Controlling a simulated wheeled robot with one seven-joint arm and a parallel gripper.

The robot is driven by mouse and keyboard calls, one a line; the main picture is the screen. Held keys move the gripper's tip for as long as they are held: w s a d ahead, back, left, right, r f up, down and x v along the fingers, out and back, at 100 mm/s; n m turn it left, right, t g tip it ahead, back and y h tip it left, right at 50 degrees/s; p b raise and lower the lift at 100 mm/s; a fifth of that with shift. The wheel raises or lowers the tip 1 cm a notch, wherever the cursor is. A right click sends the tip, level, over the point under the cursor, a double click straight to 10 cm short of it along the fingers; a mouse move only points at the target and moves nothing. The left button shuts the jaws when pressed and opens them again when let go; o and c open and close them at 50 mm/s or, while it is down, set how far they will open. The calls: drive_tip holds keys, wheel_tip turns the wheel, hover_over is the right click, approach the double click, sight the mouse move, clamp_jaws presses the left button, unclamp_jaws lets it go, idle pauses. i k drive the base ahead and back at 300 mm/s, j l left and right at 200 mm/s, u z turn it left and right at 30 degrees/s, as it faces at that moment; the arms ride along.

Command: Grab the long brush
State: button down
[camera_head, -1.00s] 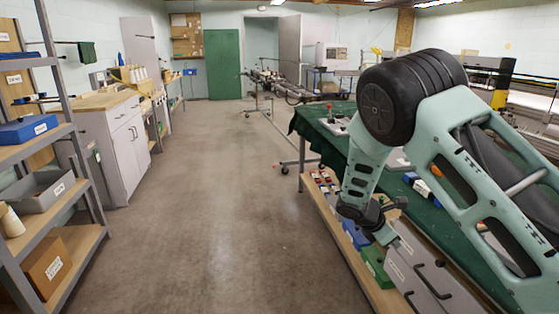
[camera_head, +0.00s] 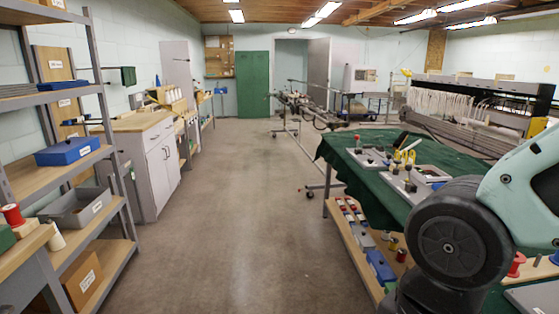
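I cannot make out the long brush for certain. A thin dark upright piece (camera_head: 401,139) and a pale stick-like piece (camera_head: 411,144) stand among small tools on the green-covered table (camera_head: 385,190) at right. They are too small to identify. My arm's dark round joint and pale green link fill the lower right and hide part of the table. My gripper is out of view.
Open floor (camera_head: 240,215) runs down the middle. A grey shelf rack (camera_head: 108,120) with a blue box (camera_head: 68,151) stands at left, beside a white cabinet (camera_head: 160,168). A lower wooden shelf (camera_head: 352,246) under the table holds small items.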

sight(397, 144)
drive_tip(key=i+j+u, duration=0.15)
drive_tip(key=i+j, duration=0.7)
drive_tip(key=i, duration=0.85)
drive_tip(key=i+j, duration=0.1)
drive_tip(key=i, duration=2.8)
drive_tip(key=i+z, duration=0.2)
drive_tip(key=i, duration=0.3)
drive_tip(key=i+j+z, duration=0.15)
drive_tip(key=i, duration=0.4)
drive_tip(key=i+z, duration=0.15)
drive_tip(key=z, duration=0.25)
drive_tip(key=i+z, duration=0.2)
drive_tip(key=z, duration=0.15)
drive_tip(key=i+j+z, duration=0.1)
drive_tip(key=z, duration=0.3)
drive_tip(key=i+j+z, duration=0.15)
drive_tip(key=z, duration=0.25)
drive_tip(key=i+z, duration=0.15)
drive_tip(key=z, duration=0.2)
drive_tip(key=i+j+z, duration=0.15)
drive_tip(key=z, duration=0.25)
drive_tip(key=i+j+z, duration=0.15)
drive_tip(key=z, duration=0.2)
